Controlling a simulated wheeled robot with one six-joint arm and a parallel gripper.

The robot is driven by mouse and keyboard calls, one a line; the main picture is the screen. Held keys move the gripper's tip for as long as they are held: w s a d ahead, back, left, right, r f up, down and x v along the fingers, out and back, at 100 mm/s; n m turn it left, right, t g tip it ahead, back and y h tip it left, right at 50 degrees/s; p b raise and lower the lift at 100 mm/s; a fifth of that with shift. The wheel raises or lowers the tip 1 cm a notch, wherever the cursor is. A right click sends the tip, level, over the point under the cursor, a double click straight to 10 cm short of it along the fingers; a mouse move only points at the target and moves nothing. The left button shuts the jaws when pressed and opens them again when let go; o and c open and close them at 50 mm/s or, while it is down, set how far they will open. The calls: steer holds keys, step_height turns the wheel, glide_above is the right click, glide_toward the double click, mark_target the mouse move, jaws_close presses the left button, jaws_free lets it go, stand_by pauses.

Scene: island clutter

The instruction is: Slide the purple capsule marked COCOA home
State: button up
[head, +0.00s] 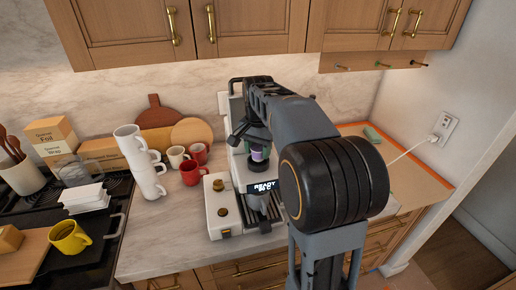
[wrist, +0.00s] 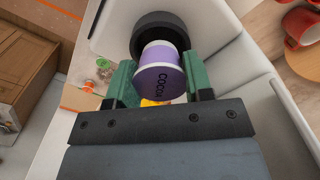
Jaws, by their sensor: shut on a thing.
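The purple capsule marked COCOA (wrist: 158,82) is between the green-padded fingers of my gripper (wrist: 158,85) in the wrist view. My gripper is shut on it. In the head view the capsule (head: 258,153) shows as a small purple patch at the front of the coffee machine (head: 222,208), above a display reading READY. My arm hides much of the machine.
Red mugs (head: 192,172) and a stack of white mugs (head: 150,178) stand left of the machine. A yellow mug (head: 69,237) sits further left. Cutting boards (head: 155,115) lean on the wall. Cabinets (head: 250,28) hang above. A cord runs to the wall outlet (head: 441,131) at the right.

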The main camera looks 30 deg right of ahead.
mark_target(257, 149)
steer(key=shift+f+b, duration=0.65)
steer(key=shift+f, duration=0.4)
steer(key=o, duration=1)
steer(key=shift+c, duration=0.2)
steer(key=shift+r, duration=0.1)
step_height(257, 149, up, 14)
steer(key=shift+f, duration=0.2)
steer(key=s+a+f+n+t, duration=0.2)
steer(key=s+a+f+n, duration=0.2)
steer(key=s+f, duration=0.4)
steer(key=s+a+f+n+t, duration=0.2)
steer(key=s+a+f+n, duration=0.3)
steer(key=s+f, duration=0.3)
steer(key=shift+s+a+f+n+t, duration=0.2)
steer(key=shift+f+n+t, duration=0.2)
steer(key=shift+f+n, duration=0.35)
